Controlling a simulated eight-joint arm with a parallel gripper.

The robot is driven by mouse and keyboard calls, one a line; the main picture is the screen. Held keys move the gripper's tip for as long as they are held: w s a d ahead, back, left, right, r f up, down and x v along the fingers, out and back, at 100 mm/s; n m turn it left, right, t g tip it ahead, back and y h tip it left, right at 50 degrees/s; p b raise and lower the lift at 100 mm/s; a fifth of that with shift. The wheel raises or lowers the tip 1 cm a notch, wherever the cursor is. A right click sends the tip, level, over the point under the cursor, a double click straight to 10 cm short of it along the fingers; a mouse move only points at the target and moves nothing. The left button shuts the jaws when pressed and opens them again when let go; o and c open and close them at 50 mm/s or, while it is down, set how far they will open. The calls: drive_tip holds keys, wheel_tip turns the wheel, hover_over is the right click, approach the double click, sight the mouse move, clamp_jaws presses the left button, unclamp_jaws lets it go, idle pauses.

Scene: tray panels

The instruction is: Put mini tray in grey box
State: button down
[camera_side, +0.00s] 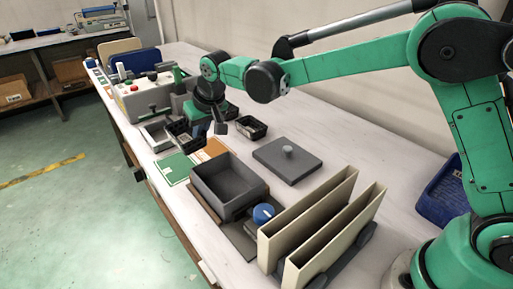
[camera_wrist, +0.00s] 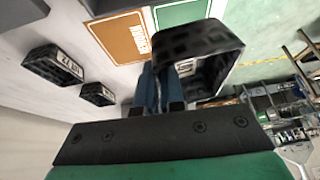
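My gripper (camera_wrist: 159,75) has its two blue fingers close together at the near left edge of a black mini tray (camera_wrist: 213,42). The fingers appear shut on the tray's wall, though the exact contact is partly hidden. The tray looks tilted and raised above the table. In the side view my gripper (camera_side: 216,128) hangs over the table, beyond the grey box, with a black tray (camera_side: 179,134) at its left. The open grey box (camera_side: 232,202) stands nearer the camera, and its visible inside looks empty.
Two more black mini trays (camera_wrist: 52,66) (camera_wrist: 97,94) lie on the table. An orange panel (camera_wrist: 121,39) and a green panel (camera_wrist: 183,11) lie flat. A grey lid with a knob (camera_side: 287,161) lies right of the box. Upright beige panels (camera_side: 310,212) and a blue round part (camera_side: 263,213) stand nearby.

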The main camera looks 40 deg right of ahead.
drive_tip(key=r, duration=0.1)
hover_over(232, 186)
drive_tip(key=s, duration=0.2)
drive_tip(key=shift+d+f, duration=0.2)
drive_tip(key=shift+f, duration=4.15)
drive_tip(key=c, duration=0.9)
unclamp_jaws()
wheel_tip(232, 186, up, 8)
